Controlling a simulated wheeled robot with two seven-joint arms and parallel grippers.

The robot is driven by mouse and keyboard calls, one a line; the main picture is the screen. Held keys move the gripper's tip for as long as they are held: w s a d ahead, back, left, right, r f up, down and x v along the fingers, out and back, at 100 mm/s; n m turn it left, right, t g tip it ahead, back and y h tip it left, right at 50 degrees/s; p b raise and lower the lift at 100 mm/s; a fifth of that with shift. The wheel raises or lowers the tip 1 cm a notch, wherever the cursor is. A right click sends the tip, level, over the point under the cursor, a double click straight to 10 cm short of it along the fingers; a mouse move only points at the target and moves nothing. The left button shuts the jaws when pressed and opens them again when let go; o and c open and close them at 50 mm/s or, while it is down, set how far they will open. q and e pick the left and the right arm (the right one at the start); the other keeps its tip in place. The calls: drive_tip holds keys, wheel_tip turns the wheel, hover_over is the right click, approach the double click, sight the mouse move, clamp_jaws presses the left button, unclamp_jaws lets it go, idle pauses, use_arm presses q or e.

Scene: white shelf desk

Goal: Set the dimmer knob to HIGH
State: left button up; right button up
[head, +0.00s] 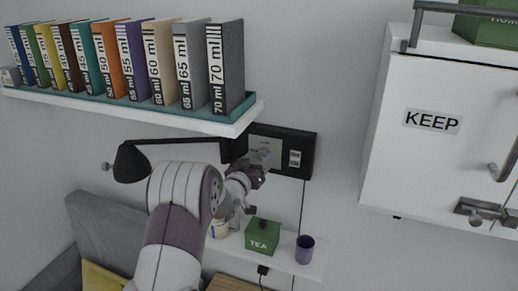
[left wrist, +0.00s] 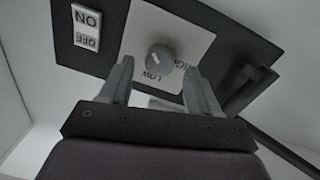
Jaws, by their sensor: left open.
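The dimmer knob (left wrist: 161,57) is a round grey knob on a white plate (left wrist: 143,25) in the left wrist view. LOW and a partly hidden HIGH label show upside down beside it. A pale mark is on the knob's face; I cannot tell for sure which label it points to. My left gripper (left wrist: 158,67) is open, with one fingertip on each side of the knob's lower part; contact is unclear. In the head view my left gripper (head: 259,173) is in front of the black wall panel (head: 307,151) and partly hides the plate.
An ON/OFF switch (left wrist: 87,26) shares the panel. Above left is a shelf (head: 150,114) of binders. Below are a green TEA box (head: 262,237) and a purple cup (head: 304,249). A black lamp (head: 131,164) is at left. A white KEEP cabinet (head: 430,165) stands at right.

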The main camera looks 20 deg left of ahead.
use_arm(q)
drive_tip(key=shift+w, duration=0.75)
